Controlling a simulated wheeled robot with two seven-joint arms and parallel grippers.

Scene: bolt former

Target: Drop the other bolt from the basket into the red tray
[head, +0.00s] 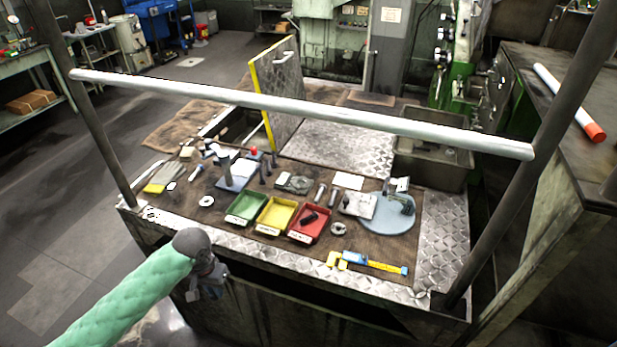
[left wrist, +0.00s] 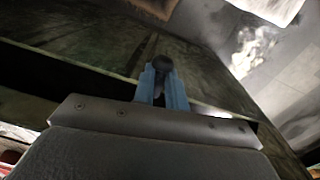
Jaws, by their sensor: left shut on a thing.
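The red tray (head: 325,222) is on the bench, at the right end of a row of three small trays. A dark bolt (head: 309,218) lies in it. My left gripper (head: 194,295) is low in front of the bench's near left side, apart from the red tray. In the left wrist view its blue fingers (left wrist: 163,92) are shut on a dark bolt (left wrist: 162,68), whose rounded end shows between them. The rest of that bolt is hidden. I cannot make out the basket. My right gripper is not in view.
A green tray (head: 245,206) and a yellow tray (head: 276,213) stand left of the red one. A pale horizontal bar (head: 300,108) on dark posts crosses above the bench. A blue-yellow caliper-like tool (head: 375,264) lies near the front edge. A round blue plate (head: 385,222) is at right.

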